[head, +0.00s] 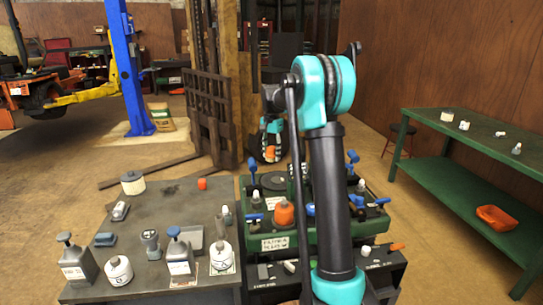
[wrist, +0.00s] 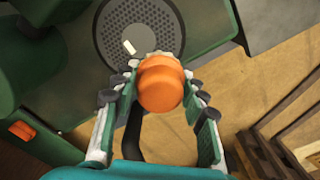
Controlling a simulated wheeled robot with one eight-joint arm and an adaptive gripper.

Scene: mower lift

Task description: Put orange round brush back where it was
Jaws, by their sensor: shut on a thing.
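My gripper (head: 270,148) is shut on an orange round brush (wrist: 162,82), which is held between the fingertips. In the head view the brush is a small orange patch (head: 270,153) low between the fingers, beyond the green bench. In the wrist view my gripper (wrist: 157,100) has a finger on each side of it. The rounded orange top faces the camera; any bristles are hidden. A dark perforated round plate (wrist: 112,28) lies behind and below the brush in that view. The head view shows a dark round plate (head: 272,181) on the green bench (head: 250,238).
The bench is crowded with blue-handled valves, an orange knob-like piece (head: 284,214) and a label card (head: 275,244). The grey table (head: 150,215) at left holds bottles, canisters and a small red-orange piece (head: 202,184). A green shelf table (head: 480,145) stands right, with an orange tray (head: 496,217).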

